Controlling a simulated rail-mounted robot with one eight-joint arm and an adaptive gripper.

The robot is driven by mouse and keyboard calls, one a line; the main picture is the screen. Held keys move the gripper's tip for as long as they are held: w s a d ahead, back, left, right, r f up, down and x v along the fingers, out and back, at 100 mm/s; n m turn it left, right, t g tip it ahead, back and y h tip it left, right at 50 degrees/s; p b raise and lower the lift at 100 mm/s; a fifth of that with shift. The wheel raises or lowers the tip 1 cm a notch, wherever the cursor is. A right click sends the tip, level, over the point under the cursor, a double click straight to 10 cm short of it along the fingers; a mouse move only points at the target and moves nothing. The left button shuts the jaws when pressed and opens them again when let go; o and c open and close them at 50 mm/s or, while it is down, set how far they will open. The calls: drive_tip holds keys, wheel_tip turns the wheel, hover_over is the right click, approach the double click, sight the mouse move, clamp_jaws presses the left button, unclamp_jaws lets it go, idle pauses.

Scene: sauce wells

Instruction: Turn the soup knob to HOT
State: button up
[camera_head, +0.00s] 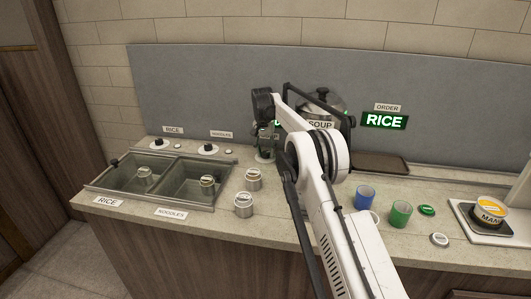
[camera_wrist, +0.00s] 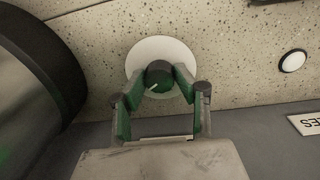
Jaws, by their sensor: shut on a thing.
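The soup knob (camera_wrist: 158,70) is dark and round, on a white disc (camera_wrist: 147,46) set on the speckled counter. A short pale mark on its top points to the lower left in the wrist view. My gripper (camera_wrist: 161,82) is shut on the knob, with a green-padded finger on each side. In the head view my gripper (camera_head: 265,150) is low over the counter, left of the soup pot (camera_head: 334,101), and my arm hides the knob. The "SOUP" sign (camera_head: 321,126) is partly covered by my arm. No HOT marking can be read.
Two sunken wells (camera_head: 172,178) with cans lie at the left, with the rice knob (camera_head: 158,142) and noodles knob (camera_head: 208,148) behind. Two cans (camera_head: 244,205) stand nearby. A blue cup (camera_head: 364,197) and green cup (camera_head: 400,213) stand right. A white button (camera_wrist: 292,61) is beside the knob.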

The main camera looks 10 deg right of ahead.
sight(265, 152)
drive_tip(key=shift+m, duration=1.2)
drive_tip(key=o, duration=1.1)
drive_tip(key=shift+r, duration=0.1)
drive_tip(key=shift+w+a+r, duration=0.1)
drive_tip(key=shift+r, duration=1.75)
drive_tip(key=shift+w+a+r, duration=0.1)
drive_tip(key=shift+r, duration=1.7)
